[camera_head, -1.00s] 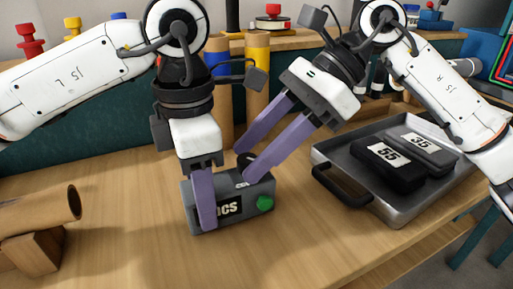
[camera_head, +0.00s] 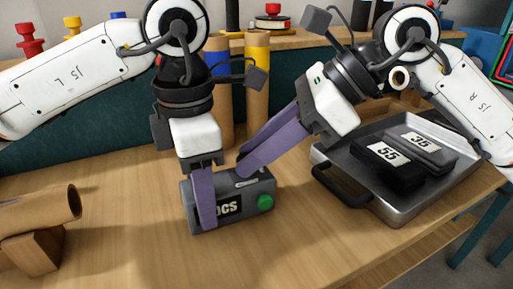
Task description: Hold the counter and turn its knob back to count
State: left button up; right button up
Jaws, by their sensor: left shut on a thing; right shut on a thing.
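The counter (camera_head: 232,211) is a grey box on the wooden table, with a dark label ending in "CS" and a green round button (camera_head: 265,202) on its front. My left gripper (camera_head: 205,205) comes down from above and is shut on the counter's left part, one purple finger over its front face. My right gripper (camera_head: 245,168) reaches in from the upper right, tilted, its purple fingers shut at the counter's top back. The knob is hidden behind the fingertips there. A pale slot shows on the counter's top.
A metal tray (camera_head: 400,215) with a dark handle stands to the right, holding blocks marked 55 (camera_head: 386,160) and 35 (camera_head: 420,147). A cardboard tube (camera_head: 40,209) on a wooden block lies left. Table in front is clear.

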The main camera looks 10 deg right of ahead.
jog(key=shift+s+m+t+h, duration=0.2)
jog(key=shift+m+t+h, duration=0.2)
jog(key=shift+m+t, duration=0.95)
jog(key=shift+m, duration=0.45)
jog(key=o, duration=1.1)
jog(key=v, duration=1.2)
